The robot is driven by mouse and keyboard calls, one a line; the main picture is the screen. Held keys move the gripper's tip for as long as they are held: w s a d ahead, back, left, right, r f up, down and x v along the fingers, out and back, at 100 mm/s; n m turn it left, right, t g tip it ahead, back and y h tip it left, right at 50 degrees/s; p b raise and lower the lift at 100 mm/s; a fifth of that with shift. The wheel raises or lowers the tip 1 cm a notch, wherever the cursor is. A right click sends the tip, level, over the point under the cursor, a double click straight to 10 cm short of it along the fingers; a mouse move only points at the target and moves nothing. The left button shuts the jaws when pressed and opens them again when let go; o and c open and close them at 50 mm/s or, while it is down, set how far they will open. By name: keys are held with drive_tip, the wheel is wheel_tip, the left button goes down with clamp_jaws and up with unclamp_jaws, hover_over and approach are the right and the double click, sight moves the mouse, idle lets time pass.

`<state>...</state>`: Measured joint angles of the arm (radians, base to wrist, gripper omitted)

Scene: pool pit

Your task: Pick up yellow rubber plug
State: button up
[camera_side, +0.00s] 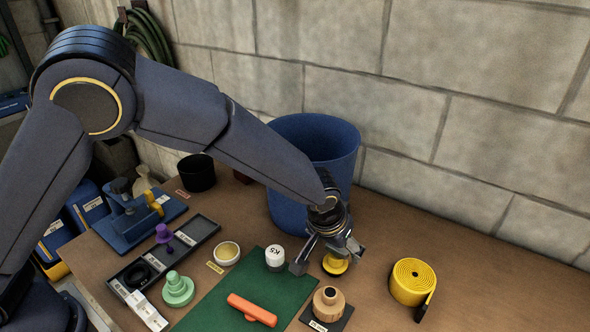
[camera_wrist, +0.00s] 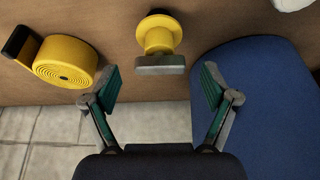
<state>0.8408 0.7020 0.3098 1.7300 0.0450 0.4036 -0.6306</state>
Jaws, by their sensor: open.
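The yellow rubber plug (camera_side: 335,264) stands on the brown bench beside the green mat, directly below my gripper (camera_side: 326,259), which partly hides it in the side view. In the wrist view the plug (camera_wrist: 159,36) shows a round yellow flange and a grey bar-shaped part at its near end. My gripper (camera_wrist: 160,88) is open and empty, its two green-padded fingers spread wide. The plug lies ahead of the fingertips, roughly centred between them.
A blue bin (camera_side: 312,150) stands close behind my gripper. A rolled yellow strap (camera_side: 413,282) lies to the right. On and around the green mat (camera_side: 228,290) are a white K5 piece (camera_side: 275,257), an orange bar (camera_side: 252,310) and a tan knobbed piece (camera_side: 328,304).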

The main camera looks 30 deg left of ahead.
drive_tip(key=shift+x, duration=1.05)
drive_tip(key=shift+c, duration=0.2)
drive_tip(key=c, duration=1.5)
drive_tip(key=shift+o, duration=0.2)
drive_tip(key=shift+r, duration=0.1)
